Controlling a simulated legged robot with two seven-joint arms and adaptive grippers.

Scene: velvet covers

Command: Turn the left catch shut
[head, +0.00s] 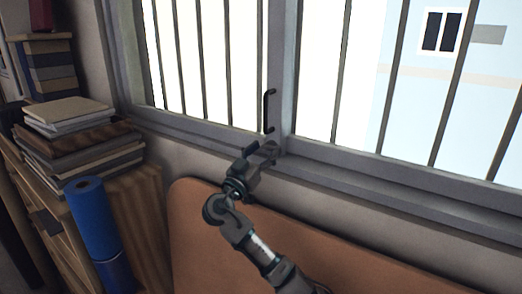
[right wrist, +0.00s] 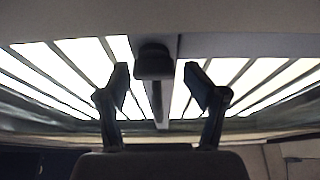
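A dark upright handle (head: 268,110), which may be the left catch, is on the window's middle upright in the head view. My right gripper (head: 264,152) is just below it, in front of the lower window frame. In the right wrist view my right gripper (right wrist: 158,85) is open, its two fingers spread apart. A dark block (right wrist: 154,62) with a narrow bar shows between the fingers, with a gap on each side. I cannot tell whether this is the handle's end or a separate catch, nor how it is turned. My left gripper is not in view.
The window has upright bars (head: 400,75) behind it. A brown padded headboard or seat back (head: 210,250) stands below the sill. At left, stacked books (head: 80,135) and a blue roll (head: 93,220) are by a wooden cabinet (head: 150,210).

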